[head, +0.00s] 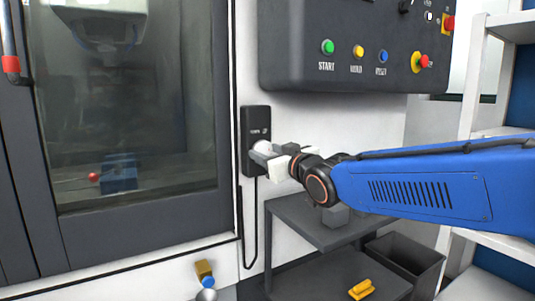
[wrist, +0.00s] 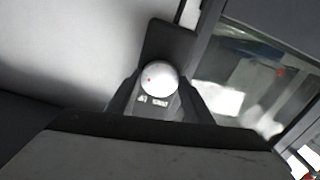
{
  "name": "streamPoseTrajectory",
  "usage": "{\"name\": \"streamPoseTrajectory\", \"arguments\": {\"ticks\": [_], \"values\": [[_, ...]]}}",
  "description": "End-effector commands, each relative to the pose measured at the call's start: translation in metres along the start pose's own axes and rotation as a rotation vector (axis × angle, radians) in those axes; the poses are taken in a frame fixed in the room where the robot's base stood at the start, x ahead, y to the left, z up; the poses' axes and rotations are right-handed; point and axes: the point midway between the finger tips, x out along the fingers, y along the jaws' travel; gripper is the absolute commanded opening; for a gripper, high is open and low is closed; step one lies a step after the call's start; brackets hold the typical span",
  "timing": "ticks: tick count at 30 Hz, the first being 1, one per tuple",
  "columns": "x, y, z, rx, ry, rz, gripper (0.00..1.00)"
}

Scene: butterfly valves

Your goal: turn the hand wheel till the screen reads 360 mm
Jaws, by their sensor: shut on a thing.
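The hand wheel looks like a small, pale, round knob (wrist: 159,76) with a tiny red mark on its face. It sits on a black box (head: 254,122) fixed to the white machine wall, and this box also shows in the wrist view (wrist: 171,42). My gripper (head: 268,153) reaches in from the right, its fingers shut on the knob. In the wrist view the dark fingers stand on either side of it. No screen with a readable number shows in either view.
A dark control panel (head: 300,70) with coloured buttons hangs above my arm. A glass door (head: 130,130) is at the left. Below stands a grey cart (head: 300,222) with a grey block (head: 336,215), a yellow item (head: 361,289) and a dark bin (head: 405,258). Shelving is at the right.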

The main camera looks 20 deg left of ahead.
Motion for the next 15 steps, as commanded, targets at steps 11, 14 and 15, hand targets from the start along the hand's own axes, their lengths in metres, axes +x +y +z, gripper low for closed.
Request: {"name": "streamPoseTrajectory", "arguments": {"ticks": [11,14,15], "values": [[0.0000,-0.0002,0.0010,0.340,-0.002,0.000,0.24],[0.0000,-0.0002,0.0011,0.414,-0.002,0.000,0.24],[0.0000,-0.0002,0.0011,0.441,-0.002,0.000,0.24]]}}
